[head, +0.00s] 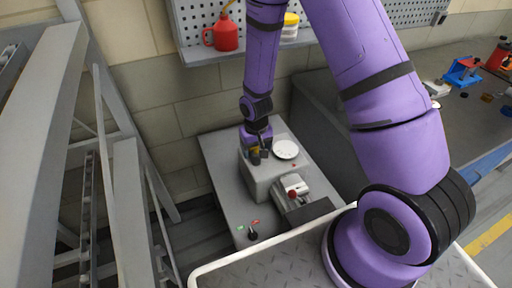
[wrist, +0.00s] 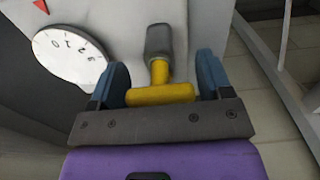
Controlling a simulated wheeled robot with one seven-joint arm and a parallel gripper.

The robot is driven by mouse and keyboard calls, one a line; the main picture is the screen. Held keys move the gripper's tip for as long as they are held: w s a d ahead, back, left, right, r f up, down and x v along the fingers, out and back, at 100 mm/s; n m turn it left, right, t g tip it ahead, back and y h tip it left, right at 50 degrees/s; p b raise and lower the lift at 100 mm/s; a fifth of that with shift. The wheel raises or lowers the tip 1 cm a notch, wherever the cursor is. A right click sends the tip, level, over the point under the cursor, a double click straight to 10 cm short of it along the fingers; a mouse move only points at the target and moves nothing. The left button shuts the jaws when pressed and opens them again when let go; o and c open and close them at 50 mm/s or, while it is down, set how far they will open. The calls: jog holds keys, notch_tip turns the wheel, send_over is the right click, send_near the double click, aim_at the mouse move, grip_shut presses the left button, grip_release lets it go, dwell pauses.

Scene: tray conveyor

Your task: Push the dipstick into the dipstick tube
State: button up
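The dipstick's yellow T-shaped handle (wrist: 160,94) lies between my gripper's blue fingers in the wrist view. Its stem runs straight into the dark grey dipstick tube (wrist: 160,42), and the crossbar stands a short way off the tube's mouth. My gripper (wrist: 160,80) has its fingers wide apart, one at each end of the crossbar; whether they touch it is unclear. The crossbar is close to the gripper's grey palm. In the head view my gripper (head: 257,155) is down at the grey machine block, where the dipstick is mostly hidden.
A white numbered dial (wrist: 70,56) is beside the left finger; it also tops the grey block (head: 262,184) in the head view. A red-knobbed part (head: 292,193) stands in front. A red oil can (head: 222,33) sits on the shelf behind. Grey frame beams (head: 110,150) stand left.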

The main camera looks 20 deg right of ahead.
jog(key=shift+o, duration=1.2)
notch_tip(320, 180, up, 11)
jog(key=shift+f, duration=0.1)
